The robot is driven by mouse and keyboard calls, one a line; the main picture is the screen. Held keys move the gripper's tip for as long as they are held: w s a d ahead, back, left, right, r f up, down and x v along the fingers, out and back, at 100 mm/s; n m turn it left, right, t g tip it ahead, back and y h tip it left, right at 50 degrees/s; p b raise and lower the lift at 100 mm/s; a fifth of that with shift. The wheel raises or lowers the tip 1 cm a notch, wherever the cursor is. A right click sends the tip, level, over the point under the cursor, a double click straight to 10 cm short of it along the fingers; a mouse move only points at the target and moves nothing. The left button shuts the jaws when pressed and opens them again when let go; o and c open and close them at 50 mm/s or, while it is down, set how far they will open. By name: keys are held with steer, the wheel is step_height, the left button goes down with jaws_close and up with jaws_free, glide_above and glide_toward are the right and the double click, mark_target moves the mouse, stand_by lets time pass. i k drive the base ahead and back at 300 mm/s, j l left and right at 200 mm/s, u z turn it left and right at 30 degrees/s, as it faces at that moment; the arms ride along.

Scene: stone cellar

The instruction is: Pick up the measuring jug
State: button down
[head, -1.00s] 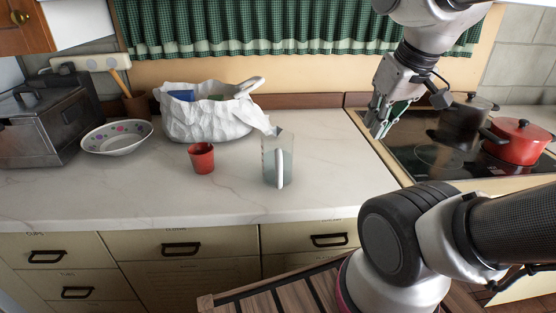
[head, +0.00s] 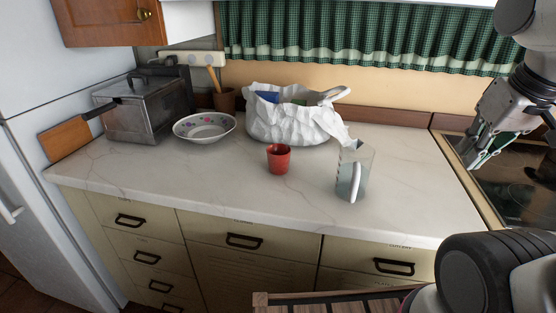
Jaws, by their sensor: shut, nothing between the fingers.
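The measuring jug (head: 343,176) is clear, with a pale upright handle facing me. It stands upright on the marble counter (head: 215,180), right of the red cup (head: 278,159). My gripper (head: 474,160) is at the right of the head view, over the stove side, well apart from the jug. Its fingers are shut and hold nothing.
A white crumpled bag (head: 290,122) with things in it stands behind the cup and close behind the jug. A patterned bowl (head: 204,127) and a metal box-like appliance (head: 143,108) are further left. A dark cooktop (head: 520,185) lies at the right. The front left counter is clear.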

mark_target(356, 158)
steer(key=z, duration=0.8)
steer(key=k+j+z, duration=0.1)
steer(key=z, duration=0.35)
steer(key=k+j+z, duration=0.1)
steer(key=j+z, duration=0.2)
steer(key=z, duration=0.15)
steer(key=k+j+z, duration=0.15)
steer(key=z, duration=0.3)
steer(key=k+j, duration=0.45)
steer(key=k, duration=0.2)
